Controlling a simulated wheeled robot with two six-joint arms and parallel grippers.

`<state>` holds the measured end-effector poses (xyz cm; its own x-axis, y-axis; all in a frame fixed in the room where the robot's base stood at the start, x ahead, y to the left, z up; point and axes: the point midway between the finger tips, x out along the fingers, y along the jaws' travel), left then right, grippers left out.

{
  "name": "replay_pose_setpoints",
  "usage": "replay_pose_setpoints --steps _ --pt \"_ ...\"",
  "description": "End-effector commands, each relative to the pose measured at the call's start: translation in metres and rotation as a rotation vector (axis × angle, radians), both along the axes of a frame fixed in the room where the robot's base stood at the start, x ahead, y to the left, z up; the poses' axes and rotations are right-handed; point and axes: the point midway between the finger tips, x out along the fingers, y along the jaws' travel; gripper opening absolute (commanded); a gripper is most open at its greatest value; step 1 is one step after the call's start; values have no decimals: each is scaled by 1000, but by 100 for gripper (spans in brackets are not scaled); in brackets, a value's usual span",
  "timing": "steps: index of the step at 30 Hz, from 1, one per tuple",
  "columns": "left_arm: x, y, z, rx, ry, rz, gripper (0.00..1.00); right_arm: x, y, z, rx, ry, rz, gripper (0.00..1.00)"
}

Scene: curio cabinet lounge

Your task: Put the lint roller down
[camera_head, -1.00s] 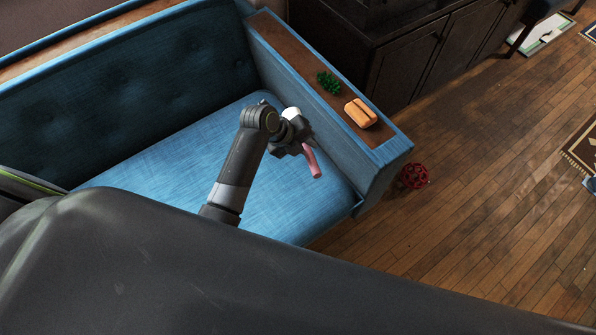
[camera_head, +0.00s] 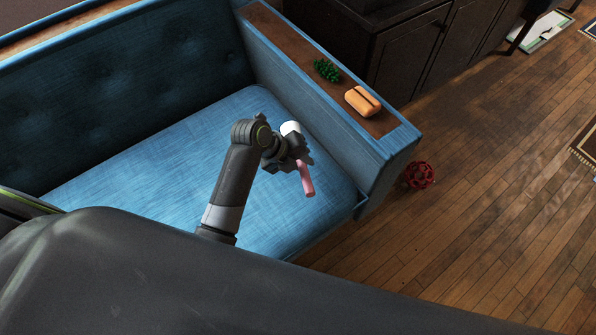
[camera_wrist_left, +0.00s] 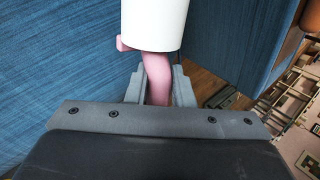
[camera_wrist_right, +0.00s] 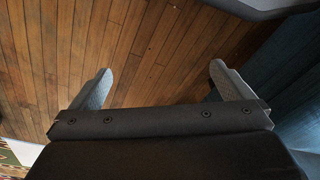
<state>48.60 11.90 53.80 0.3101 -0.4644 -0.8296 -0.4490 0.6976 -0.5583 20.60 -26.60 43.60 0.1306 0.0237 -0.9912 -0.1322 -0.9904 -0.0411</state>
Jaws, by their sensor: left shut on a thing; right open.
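The lint roller has a white roll (camera_head: 290,128) and a pink handle (camera_head: 306,179). In the head view it is over the right end of the blue sofa seat (camera_head: 165,160), close to the armrest. My left gripper (camera_head: 296,158) is shut on its pink handle. In the left wrist view the handle (camera_wrist_left: 157,75) runs between the two fingers and the white roll (camera_wrist_left: 155,22) is beyond them. I cannot tell whether the roller touches the seat. My right gripper (camera_wrist_right: 160,88) is open and empty above the wooden floor in the right wrist view.
The sofa's wood-topped armrest (camera_head: 285,38) carries a green pinecone-like object (camera_head: 327,70) and an orange case (camera_head: 362,101). A red wheel-like object (camera_head: 419,175) lies on the floor by the sofa. A dark cabinet (camera_head: 400,50) stands behind. The left seat area is clear.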

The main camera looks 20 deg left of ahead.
Motion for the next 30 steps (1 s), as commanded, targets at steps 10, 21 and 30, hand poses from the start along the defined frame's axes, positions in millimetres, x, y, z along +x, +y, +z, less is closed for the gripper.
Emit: replay_pose_setpoints --steps 10,21,30 --pt "0 0 -44 0 0 1 0 7 3 10 21 -59 1 100" --pt "0 0 -75 1 -2 0 0 13 7 21 38 -108 4 100" --pt "0 0 -78 1 0 1 29 14 7 23 41 -118 6 100"
